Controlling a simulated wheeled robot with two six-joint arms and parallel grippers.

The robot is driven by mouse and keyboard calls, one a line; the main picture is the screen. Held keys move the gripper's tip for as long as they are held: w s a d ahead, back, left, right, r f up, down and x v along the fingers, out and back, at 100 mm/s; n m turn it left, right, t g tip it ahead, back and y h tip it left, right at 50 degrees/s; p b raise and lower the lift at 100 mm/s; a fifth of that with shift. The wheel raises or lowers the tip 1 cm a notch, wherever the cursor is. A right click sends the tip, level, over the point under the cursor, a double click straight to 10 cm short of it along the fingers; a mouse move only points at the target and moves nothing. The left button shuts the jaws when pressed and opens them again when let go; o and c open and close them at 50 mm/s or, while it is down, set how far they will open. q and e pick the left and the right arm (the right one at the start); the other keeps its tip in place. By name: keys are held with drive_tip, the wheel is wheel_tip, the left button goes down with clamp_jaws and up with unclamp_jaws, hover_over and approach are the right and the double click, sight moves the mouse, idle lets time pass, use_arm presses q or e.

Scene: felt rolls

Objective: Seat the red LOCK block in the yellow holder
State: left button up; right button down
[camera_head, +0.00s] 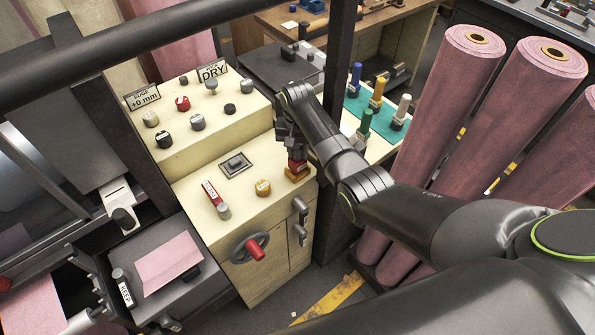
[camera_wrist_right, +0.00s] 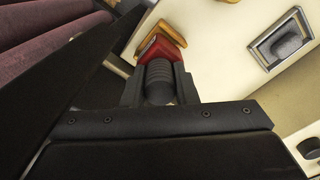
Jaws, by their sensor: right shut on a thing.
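The red LOCK block (camera_head: 297,165) is at the front right corner of the cream console's lower top. My right gripper (camera_head: 291,140) is above it, shut on its dark ribbed grip. In the right wrist view the gripper (camera_wrist_right: 160,92) has this grip between its fingers, with the red block (camera_wrist_right: 168,50) just beyond. The yellow holder (camera_head: 297,175) is directly under the block, and its edge shows beside the red in the wrist view (camera_wrist_right: 146,46). I cannot tell whether the block is fully down in it. My left gripper is not in view.
Coloured pegs stand on a teal mat (camera_head: 370,115); pink rolls (camera_head: 440,110) stand at right.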

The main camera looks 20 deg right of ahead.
drive_tip(key=shift+f+b, duration=0.5)
drive_tip(key=shift+f, duration=0.35)
idle(0.6)
drive_tip(key=c, duration=1.1)
unclamp_jaws()
drive_tip(key=shift+o, duration=0.2)
wheel_tip(320, 180, up, 11)
drive_tip(key=shift+w+f+b, duration=0.1)
drive_tip(key=shift+f+b, duration=0.05)
drive_tip(key=shift+b, duration=0.5)
wheel_tip(320, 180, up, 7)
drive_tip(key=p, duration=0.6)
drive_tip(key=shift+f, duration=0.15)
